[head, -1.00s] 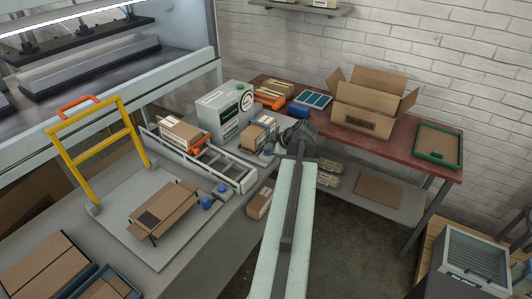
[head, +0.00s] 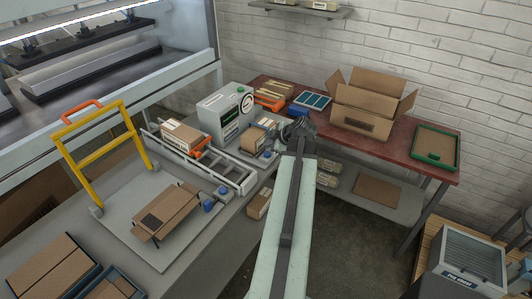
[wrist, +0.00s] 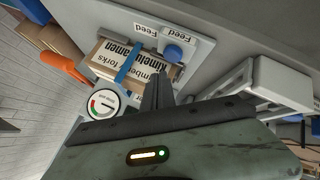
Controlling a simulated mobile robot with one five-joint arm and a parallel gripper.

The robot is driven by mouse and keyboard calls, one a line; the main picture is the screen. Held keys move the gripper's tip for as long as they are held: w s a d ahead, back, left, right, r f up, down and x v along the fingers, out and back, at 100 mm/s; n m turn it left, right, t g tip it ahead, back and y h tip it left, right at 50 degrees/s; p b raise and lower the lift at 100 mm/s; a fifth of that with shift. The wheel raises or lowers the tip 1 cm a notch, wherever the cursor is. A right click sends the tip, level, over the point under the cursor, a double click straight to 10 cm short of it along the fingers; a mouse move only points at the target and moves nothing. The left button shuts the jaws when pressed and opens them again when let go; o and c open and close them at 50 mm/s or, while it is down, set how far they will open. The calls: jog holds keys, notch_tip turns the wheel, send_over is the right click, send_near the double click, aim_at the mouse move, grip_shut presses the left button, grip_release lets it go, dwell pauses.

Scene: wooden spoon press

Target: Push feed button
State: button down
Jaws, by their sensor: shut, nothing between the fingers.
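In the head view a small blue spot (head: 267,154) beside the strapped box appears to be this button. My gripper (wrist: 157,80) is shut and empty, its dark fingers pointing toward the button. In the wrist picture the fingertips are just below the button, with a gap between them; the depth of this gap is unclear. In the head view my gripper (head: 297,132) is at the end of my arm, right of the strapped box.
A cardboard box (wrist: 108,58) with a blue strap stands close beside the button. A pale grey machine (head: 223,118) with a round dial is behind it. A roller rail (head: 210,160) runs at left. An open carton (head: 365,105) stands on the red bench (head: 395,150).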

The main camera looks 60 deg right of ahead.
aim_at(269, 154)
jog(key=shift+r+p, duration=1.55)
jog(key=shift+r, duration=0.4)
